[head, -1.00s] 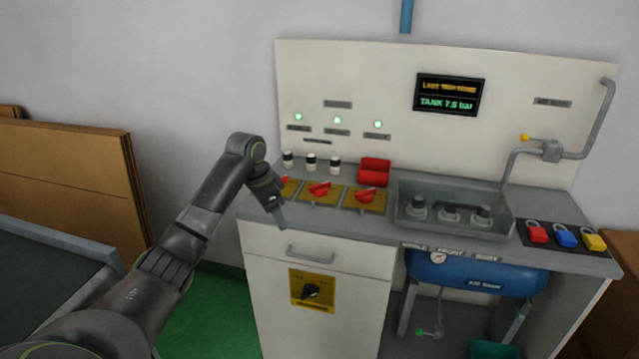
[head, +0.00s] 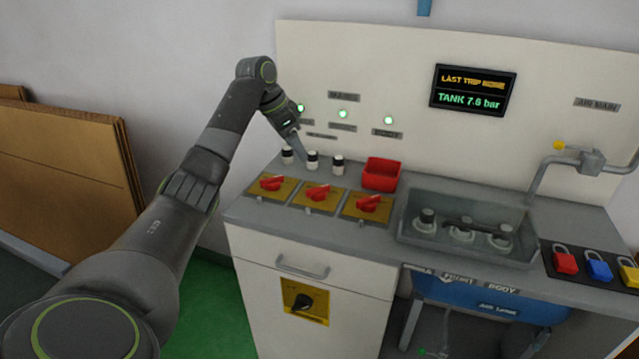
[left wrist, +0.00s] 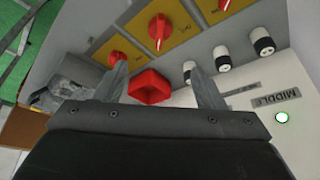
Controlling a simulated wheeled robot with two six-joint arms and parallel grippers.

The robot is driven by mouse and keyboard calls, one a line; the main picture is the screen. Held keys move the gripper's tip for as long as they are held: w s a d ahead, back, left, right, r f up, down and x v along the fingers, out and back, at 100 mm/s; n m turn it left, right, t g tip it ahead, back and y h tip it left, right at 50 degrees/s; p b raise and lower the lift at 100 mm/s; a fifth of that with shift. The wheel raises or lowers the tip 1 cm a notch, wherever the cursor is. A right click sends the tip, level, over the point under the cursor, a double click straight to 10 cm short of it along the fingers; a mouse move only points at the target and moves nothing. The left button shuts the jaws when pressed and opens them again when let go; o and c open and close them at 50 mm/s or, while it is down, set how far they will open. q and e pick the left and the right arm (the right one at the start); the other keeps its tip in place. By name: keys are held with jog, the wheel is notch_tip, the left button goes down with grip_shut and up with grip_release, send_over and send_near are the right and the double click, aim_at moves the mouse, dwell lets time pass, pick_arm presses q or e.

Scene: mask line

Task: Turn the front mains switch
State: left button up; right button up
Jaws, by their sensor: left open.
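Three red rotary switches on yellow plates sit in a row on the bench top: left (head: 272,183), middle (head: 318,193) and right (head: 368,203). I cannot read which one is marked front. A black rotary switch on a yellow plate (head: 304,302) is on the cabinet's front face. My left gripper (head: 300,152) is open and empty, above the back of the bench near the black-and-white knobs. In the left wrist view, red switches (left wrist: 159,28) show beyond the spread fingers. My right gripper is not in view.
A red bin (head: 381,175) stands right of the black-and-white knobs (head: 312,160). A clear-sided tray (head: 410,232) with several knobs is further right, then padlocks (head: 598,264). The back panel (head: 380,60) rises close behind. Cardboard (head: 60,165) leans at left.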

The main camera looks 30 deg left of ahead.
pick_arm(q)
send_near(317, 188)
jog(key=x, duration=0.8)
jog(key=shift+f, duration=0.2)
jog(key=shift+w+d+f, duration=0.1)
jog(key=shift+w+f, duration=0.05)
jog(key=shift+f, duration=0.2)
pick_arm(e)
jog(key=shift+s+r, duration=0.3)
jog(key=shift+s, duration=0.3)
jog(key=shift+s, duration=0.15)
pick_arm(q)
jog(key=c, duration=0.9)
jog(key=shift+p, duration=0.4)
jog(key=shift+c, duration=0.3)
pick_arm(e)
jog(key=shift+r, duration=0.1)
